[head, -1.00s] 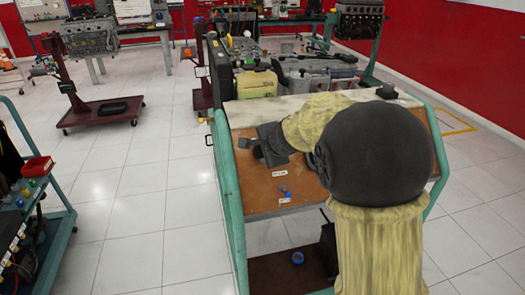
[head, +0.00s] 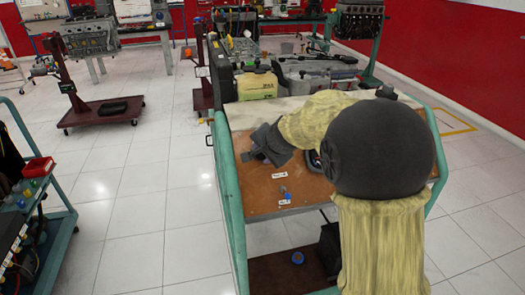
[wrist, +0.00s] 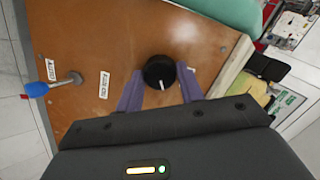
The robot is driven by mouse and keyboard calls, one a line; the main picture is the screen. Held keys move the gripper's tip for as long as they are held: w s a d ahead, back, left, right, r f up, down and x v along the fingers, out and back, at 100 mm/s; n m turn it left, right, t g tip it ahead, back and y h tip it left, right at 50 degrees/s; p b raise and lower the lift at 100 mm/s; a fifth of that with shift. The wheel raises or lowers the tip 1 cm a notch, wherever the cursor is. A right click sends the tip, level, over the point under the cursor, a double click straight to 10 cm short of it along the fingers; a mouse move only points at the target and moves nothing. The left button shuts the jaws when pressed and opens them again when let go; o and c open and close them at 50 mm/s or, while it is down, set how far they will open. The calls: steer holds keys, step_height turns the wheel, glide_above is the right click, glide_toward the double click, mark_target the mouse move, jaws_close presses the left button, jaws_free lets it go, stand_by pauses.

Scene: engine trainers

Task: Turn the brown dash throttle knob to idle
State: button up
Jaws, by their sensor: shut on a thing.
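The dash throttle knob (wrist: 158,72) shows in the wrist view as a round, dark, almost black knob with a white pointer line, mounted on the brown sloped panel (wrist: 130,30). The pointer line points toward the bottom of the wrist view. My gripper (wrist: 160,75) is shut on the knob, with one purple finger on each side of it. In the head view my gripper (head: 254,152) is at the upper left of the panel (head: 240,198) and hides the knob.
A blue-tipped lever (wrist: 37,89) sticks out of the panel, also seen in the head view (head: 285,192). Two white labels lie near it; the closer one (wrist: 104,85) is beside my left finger. The panel's green frame (head: 226,190) borders the left side. Open floor lies left.

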steer(key=n+p, duration=0.2)
steer(key=n, duration=0.4)
steer(key=shift+a+r+h, duration=0.1)
steer(key=shift+r+h, duration=0.05)
steer(key=shift+h, duration=0.25)
steer(key=n+p, duration=0.2)
steer(key=n, duration=0.3)
steer(key=shift+h, duration=0.4)
steer(key=o, duration=1)
steer(key=v, duration=1.7)
steer(key=shift+r, duration=0.25)
